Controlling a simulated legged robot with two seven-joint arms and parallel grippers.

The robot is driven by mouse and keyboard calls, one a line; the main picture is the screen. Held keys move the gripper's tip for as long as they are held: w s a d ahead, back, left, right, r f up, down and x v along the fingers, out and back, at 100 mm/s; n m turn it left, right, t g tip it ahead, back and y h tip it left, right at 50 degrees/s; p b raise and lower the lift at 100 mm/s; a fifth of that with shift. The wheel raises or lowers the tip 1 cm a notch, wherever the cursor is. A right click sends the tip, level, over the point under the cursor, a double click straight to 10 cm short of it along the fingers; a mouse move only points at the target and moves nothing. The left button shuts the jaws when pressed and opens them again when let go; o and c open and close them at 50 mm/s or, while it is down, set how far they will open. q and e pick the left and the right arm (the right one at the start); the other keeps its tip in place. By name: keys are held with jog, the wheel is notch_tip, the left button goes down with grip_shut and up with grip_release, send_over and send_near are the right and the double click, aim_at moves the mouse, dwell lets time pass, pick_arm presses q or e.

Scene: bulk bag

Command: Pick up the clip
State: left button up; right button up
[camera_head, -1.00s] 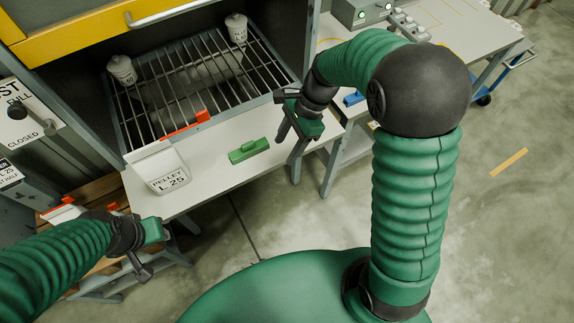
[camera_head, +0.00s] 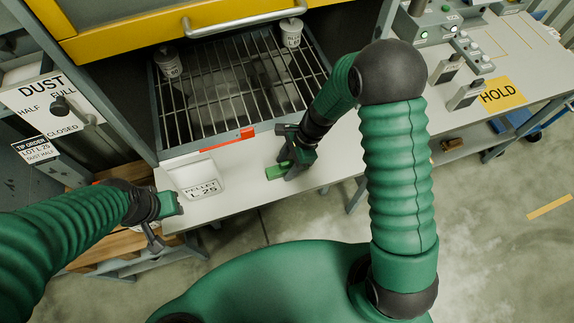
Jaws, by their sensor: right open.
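The green clip (camera_head: 275,172) lies on the pale bench top in front of the grate, right of the bag marked PELLET L 25. Its right part is hidden by my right gripper (camera_head: 294,163). My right gripper is open and points down at the clip's right end. I cannot tell whether it touches the clip or whether its fingers are around it. My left gripper (camera_head: 162,222) is at the lower left, beside the bench's left end, with its fingers apart and nothing between them.
The white PELLET bag (camera_head: 197,177) stands on the bench near its left end. A red-orange strip (camera_head: 228,141) lies at the grate's front edge. Two small pots stand on the grate (camera_head: 215,95). A yellow HOLD sign (camera_head: 499,95) and a control box are on the right table.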

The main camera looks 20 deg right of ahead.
jog(key=shift+s+r, duration=0.1)
jog(key=shift+s, duration=0.1)
jog(key=c, duration=1)
jog(key=shift+w, duration=0.1)
grip_shut()
